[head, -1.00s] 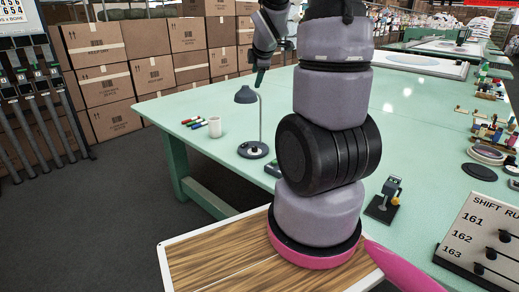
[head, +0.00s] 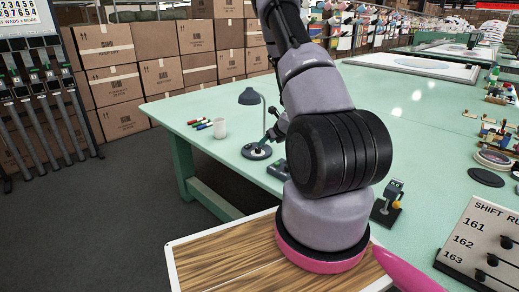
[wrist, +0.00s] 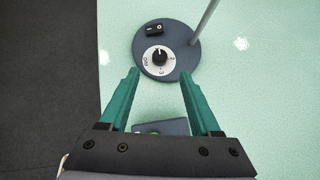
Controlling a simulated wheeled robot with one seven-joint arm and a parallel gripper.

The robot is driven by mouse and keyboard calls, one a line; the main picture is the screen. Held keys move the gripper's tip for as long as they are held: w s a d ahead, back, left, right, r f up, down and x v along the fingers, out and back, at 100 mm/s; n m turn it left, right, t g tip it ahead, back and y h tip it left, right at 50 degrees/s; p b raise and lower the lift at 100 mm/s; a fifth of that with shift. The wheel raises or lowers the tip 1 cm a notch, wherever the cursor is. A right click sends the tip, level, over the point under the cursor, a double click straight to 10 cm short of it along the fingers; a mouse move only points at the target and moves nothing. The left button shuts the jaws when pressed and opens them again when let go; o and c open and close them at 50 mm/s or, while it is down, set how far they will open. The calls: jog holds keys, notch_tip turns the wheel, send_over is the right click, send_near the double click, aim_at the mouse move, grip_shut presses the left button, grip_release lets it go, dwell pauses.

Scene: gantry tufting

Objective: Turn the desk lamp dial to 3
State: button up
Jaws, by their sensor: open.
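The desk lamp (head: 250,97) stands on the green table, its round dark base (head: 257,152) near the left edge. In the wrist view the base (wrist: 187,38) carries a black dial knob (wrist: 160,57) on a white ring. OFF reads at its left and a 3 at the bottom; another mark at the right is small. A pale line on the knob seems to point up, away from the 3. A black rocker switch (wrist: 154,28) sits beyond the dial. My gripper (wrist: 159,73) is open and empty, its teal fingertips either side of the dial's near side, not visibly touching it.
A small grey block (wrist: 161,127) lies between my fingers, nearer my palm. A white mug (head: 219,128) and several markers (head: 202,124) are left of the lamp. A small device with a yellow part (head: 389,200) stands to the right. The lamp stem (wrist: 207,20) rises right of the dial.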

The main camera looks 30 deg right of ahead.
aim_at(258, 149)
jog(key=x, duration=0.9)
grip_shut()
